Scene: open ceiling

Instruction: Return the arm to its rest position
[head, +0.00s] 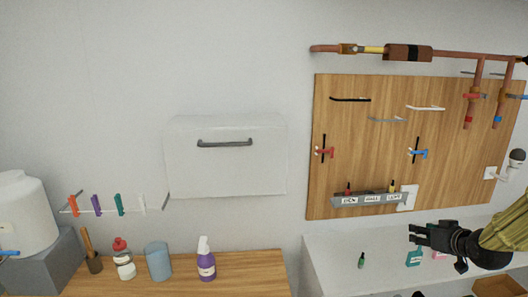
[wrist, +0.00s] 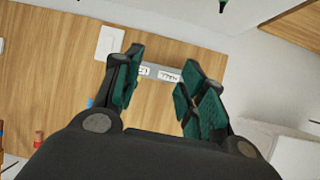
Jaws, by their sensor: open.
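My gripper (head: 418,235) is at the lower right of the head view, at the end of my arm, which comes in from the right edge. It is above the white counter (head: 335,262) and in front of the wall, below the wooden pegboard. In the wrist view my gripper (wrist: 158,85) has its two green-padded fingers apart, with nothing between them. Beyond the fingers is the grey labelled rack (wrist: 168,72) on the board; it also shows in the head view (head: 350,203).
The wooden board (head: 370,150) carries hooks and red and blue valve handles. Copper pipes (head: 450,55) run above it. A small green bottle (head: 361,261) and a teal bottle (head: 413,258) stand on the white counter. A wooden counter (head: 235,268) holds a purple spray bottle (head: 206,266) at left.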

